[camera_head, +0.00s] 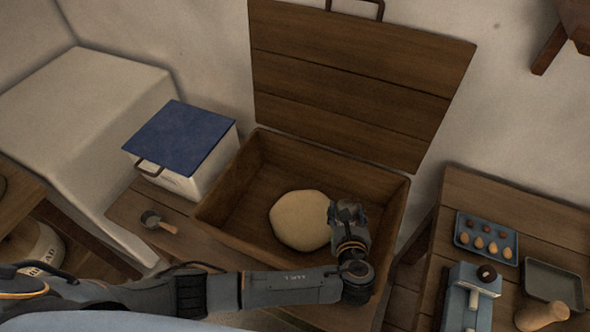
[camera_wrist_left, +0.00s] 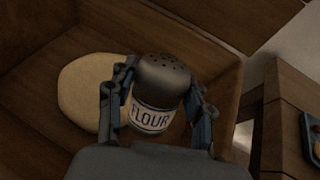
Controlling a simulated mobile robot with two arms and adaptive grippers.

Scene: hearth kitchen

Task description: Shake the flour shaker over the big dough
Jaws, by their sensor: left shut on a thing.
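The big dough (camera_head: 298,221) is a pale round lump on the floor of the open wooden trough (camera_head: 240,205). It also shows at the left in the left wrist view (camera_wrist_left: 80,88). My left gripper (camera_head: 349,212) is over the right part of the trough, beside and partly in front of the dough. In the left wrist view it is shut on the flour shaker (camera_wrist_left: 160,88), a white jar labelled FLOUR with a dark perforated cap. In the head view the gripper mostly hides the shaker. My right gripper is not in view.
The trough's lid (camera_head: 350,80) stands raised behind it. A white box with a blue lid (camera_head: 180,138) and a scoop (camera_head: 158,222) are at the left. A right-hand table (camera_head: 500,192) holds an egg tray (camera_head: 486,240), a grey tray (camera_head: 553,285) and a blue device (camera_head: 470,290).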

